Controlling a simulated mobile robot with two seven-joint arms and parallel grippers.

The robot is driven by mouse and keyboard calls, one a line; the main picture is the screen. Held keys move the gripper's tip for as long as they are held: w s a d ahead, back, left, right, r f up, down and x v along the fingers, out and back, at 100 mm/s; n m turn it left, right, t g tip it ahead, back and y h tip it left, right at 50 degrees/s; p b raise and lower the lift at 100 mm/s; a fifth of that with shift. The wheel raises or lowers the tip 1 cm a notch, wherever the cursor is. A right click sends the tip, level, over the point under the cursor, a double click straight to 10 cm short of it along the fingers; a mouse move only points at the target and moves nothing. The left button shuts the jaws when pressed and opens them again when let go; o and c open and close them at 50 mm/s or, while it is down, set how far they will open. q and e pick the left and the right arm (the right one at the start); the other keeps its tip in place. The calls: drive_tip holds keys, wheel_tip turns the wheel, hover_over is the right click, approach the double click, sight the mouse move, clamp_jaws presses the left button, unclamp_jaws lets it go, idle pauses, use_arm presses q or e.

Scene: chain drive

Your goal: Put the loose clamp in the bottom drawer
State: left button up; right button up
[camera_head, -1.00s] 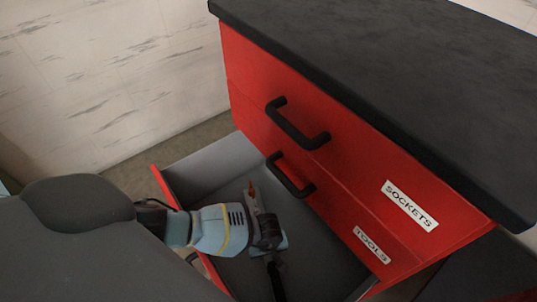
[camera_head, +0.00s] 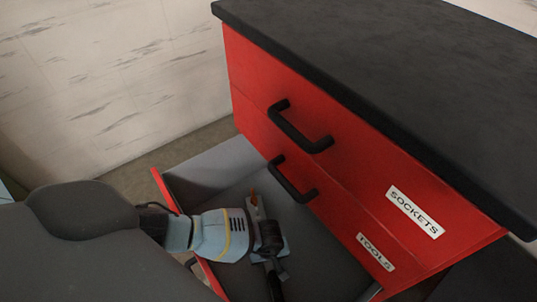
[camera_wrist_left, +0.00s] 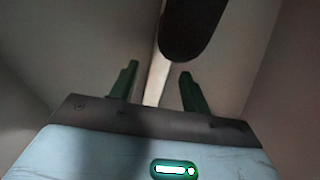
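My left gripper (camera_head: 268,240) is inside the open bottom drawer (camera_head: 232,272), low over its floor. In the left wrist view its two dark green fingers (camera_wrist_left: 158,82) stand apart, with a visible gap on each side of a pale bar. I take this bar to be part of the clamp (camera_head: 255,210). In the head view the clamp shows as a thin grey bar with an orange-brown tip, beside my wrist. A black piece below the wrist may be its handle. Most of the clamp is hidden by the gripper. My right gripper is out of view.
The red cabinet (camera_head: 345,185) has a dark worktop, black handles, and labels SOCKETS and TOOLS. The drawer front and side walls enclose my gripper closely. The drawer floor to the right is bare. A pale wall stands at the left.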

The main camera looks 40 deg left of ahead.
use_arm(q)
drive_tip(key=shift+r+p, duration=0.5)
drive_tip(key=shift+r, duration=0.1)
wheel_tip(320, 180, up, 12)
drive_tip(key=p, duration=0.5)
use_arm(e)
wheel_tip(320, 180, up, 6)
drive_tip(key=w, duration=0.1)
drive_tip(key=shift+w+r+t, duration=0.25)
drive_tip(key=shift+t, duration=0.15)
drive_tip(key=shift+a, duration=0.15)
